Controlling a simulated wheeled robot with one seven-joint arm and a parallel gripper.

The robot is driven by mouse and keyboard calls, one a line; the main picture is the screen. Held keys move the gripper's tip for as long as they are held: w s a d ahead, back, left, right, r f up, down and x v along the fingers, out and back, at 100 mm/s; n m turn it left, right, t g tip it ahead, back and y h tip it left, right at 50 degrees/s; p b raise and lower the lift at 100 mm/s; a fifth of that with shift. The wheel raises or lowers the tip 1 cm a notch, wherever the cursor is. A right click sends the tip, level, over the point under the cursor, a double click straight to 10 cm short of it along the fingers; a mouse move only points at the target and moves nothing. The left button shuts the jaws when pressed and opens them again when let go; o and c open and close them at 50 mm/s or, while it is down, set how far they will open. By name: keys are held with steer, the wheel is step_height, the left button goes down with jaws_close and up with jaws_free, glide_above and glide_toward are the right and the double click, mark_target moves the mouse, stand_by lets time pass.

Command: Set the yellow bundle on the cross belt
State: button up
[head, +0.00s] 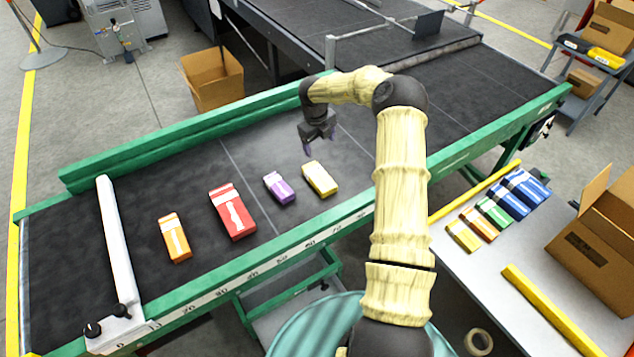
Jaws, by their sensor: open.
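A yellow bundle (320,179) lies flat on the dark belt with green side rails (185,184), which I take as the cross belt. A second yellow bundle (463,236) lies at the near left end of a row on the grey side table (468,278). My gripper (320,144) is open and empty, pointing down above the belt, just behind the yellow bundle there and apart from it. My arm crosses in front of the belt's right part and hides some of it.
Purple (279,187), red (233,211) and orange (173,237) bundles lie left of the yellow one on the belt. A white bar (116,243) crosses the belt's left end. Orange, green and blue bundles, a yellow strip (550,308) and an open carton (597,250) occupy the side table.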

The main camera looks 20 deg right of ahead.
steer(key=w+a+r+n+t+h, duration=0.1)
steer(key=a+r+n+t, duration=0.15)
steer(key=r+n, duration=0.25)
steer(key=w+a+r+n+t+h, duration=0.2)
steer(key=r+n+t, duration=0.2)
steer(key=r, duration=0.2)
steer(key=s+a+r+n+t+y, duration=0.2)
steer(key=s+a+r+n+y, duration=0.25)
steer(key=s+a+n, duration=0.4)
steer(key=s+a+f+n+g, duration=0.1)
steer(key=s+n+g, duration=0.6)
steer(key=s+n, duration=0.8)
steer(key=s, duration=1.2)
steer(key=shift+s+f, duration=0.2)
steer(key=shift+s, duration=0.15)
